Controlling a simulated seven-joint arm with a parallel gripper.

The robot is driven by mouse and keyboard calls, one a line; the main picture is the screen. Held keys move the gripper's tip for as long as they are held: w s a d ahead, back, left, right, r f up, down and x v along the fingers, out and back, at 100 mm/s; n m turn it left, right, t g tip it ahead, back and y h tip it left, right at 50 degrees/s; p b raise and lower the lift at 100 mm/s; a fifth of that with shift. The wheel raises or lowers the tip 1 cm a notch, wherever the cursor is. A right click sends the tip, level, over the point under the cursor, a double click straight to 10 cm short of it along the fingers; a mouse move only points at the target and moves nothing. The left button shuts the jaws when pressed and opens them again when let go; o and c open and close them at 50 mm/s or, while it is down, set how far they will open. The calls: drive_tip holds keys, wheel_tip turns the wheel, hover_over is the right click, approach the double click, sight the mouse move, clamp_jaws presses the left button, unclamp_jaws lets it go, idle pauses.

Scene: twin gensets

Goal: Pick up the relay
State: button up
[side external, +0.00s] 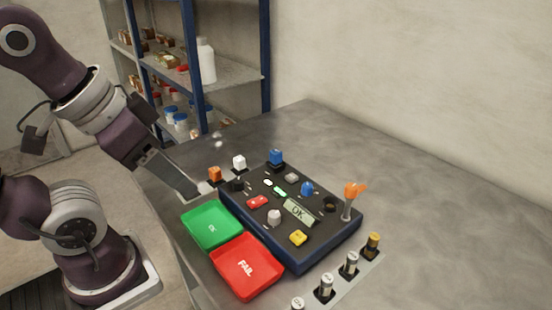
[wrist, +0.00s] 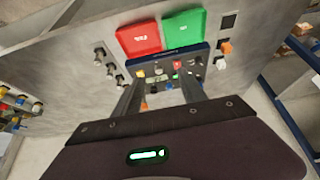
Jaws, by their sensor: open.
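No part is clearly marked as the relay. My gripper (side external: 203,188) is low over the table's left side, close to the orange cube and the green tray. In the wrist view my gripper (wrist: 161,80) has its two fingers apart, with nothing seen held between them. The orange cube (wrist: 225,47) is right of the fingers there.
A green tray (side external: 196,224) and a red FAIL tray (side external: 227,279) lie before the panel. An orange-topped post (side external: 355,190) rises by the panel. The table's back right is clear.

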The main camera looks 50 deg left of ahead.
drive_tip(key=w+a+r+n+g, duration=0.25)
drive_tip(key=w+n, duration=0.25)
drive_tip(key=w, duration=0.4)
drive_tip(key=n+g, duration=0.3)
drive_tip(key=n, duration=1)
hover_over(276, 152)
wheel_tip(276, 152, down, 10)
drive_tip(key=shift+s+r, duration=0.1)
drive_tip(key=shift+s, duration=0.05)
drive_tip(key=f, duration=0.6)
drive_tip(key=shift+w+a+f, duration=0.1)
drive_tip(key=shift+w+f, duration=0.1)
drive_tip(key=shift+f, duration=0.5)
clamp_jaws()
